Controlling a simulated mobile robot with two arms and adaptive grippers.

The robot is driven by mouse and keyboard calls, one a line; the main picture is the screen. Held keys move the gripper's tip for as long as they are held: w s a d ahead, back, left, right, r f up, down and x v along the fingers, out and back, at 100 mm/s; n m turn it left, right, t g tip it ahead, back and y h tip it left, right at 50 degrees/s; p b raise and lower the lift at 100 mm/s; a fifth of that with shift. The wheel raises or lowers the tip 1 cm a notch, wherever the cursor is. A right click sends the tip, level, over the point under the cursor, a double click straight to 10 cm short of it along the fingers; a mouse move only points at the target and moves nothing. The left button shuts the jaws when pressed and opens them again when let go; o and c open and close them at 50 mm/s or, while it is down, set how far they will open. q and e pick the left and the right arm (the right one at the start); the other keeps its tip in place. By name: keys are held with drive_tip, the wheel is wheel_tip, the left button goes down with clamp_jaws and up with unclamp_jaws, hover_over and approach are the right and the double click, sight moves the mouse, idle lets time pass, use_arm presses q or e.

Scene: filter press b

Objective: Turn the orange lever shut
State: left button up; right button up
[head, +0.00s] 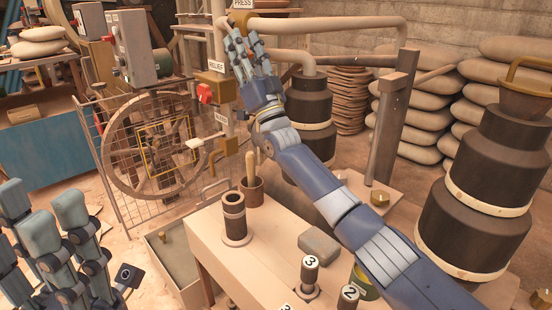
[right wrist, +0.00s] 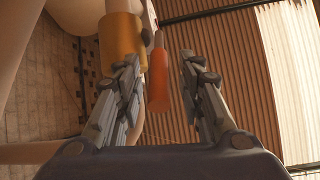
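The orange lever (right wrist: 158,80) shows in the right wrist view beside a yellow-brass valve body (right wrist: 122,44) on a pale pipe. My right gripper (right wrist: 166,68) is open, with one finger on each side of the lever. The lever lies closer to the left finger in that view; I cannot tell whether they touch. In the head view my right gripper (head: 250,45) is raised at the pipework below the PRESS sign (head: 242,4), and its fingers mostly hide the lever. My left gripper (head: 45,215) is open and empty at the lower left.
A red handle (head: 204,93) sits by the RELIEF label, and a cream-handled lever (head: 196,143) is lower down. A caged wheel (head: 150,143) stands at left. The bench (head: 205,232) holds a dark cylinder (head: 235,218) and numbered pieces. Dark stacked vessels (head: 475,215) stand at right.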

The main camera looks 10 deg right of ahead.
drive_tip(key=shift+s+d+r+n+g+h+p, duration=0.1)
drive_tip(key=shift+s+r+n+g+h+p, duration=0.5)
drive_tip(key=shift+p, duration=3.1)
drive_tip(key=shift+w+d+r+m+g+h+p, duration=0.2)
drive_tip(key=shift+r+g+p, duration=0.95)
drive_tip(key=shift+p, duration=2.5)
drive_tip(key=shift+s+r+n+g+h+p, duration=0.2)
drive_tip(key=shift+r+g+p, duration=0.65)
drive_tip(key=shift+p, duration=2.85)
drive_tip(key=f+v, duration=0.1)
drive_tip(key=v, duration=1.1)
drive_tip(key=s+a+f+g+h+b, duration=0.1)
drive_tip(key=s+a+f+h+b, duration=0.1)
drive_tip(key=s+f+b, duration=0.6)
drive_tip(key=s+f, duration=0.7)
drive_tip(key=f, duration=0.1)
drive_tip(key=shift+s+a+g, duration=0.15)
drive_tip(key=shift+a+g, duration=0.2)
drive_tip(key=shift+g, duration=0.05)
drive_tip(key=shift+f, duration=0.1)
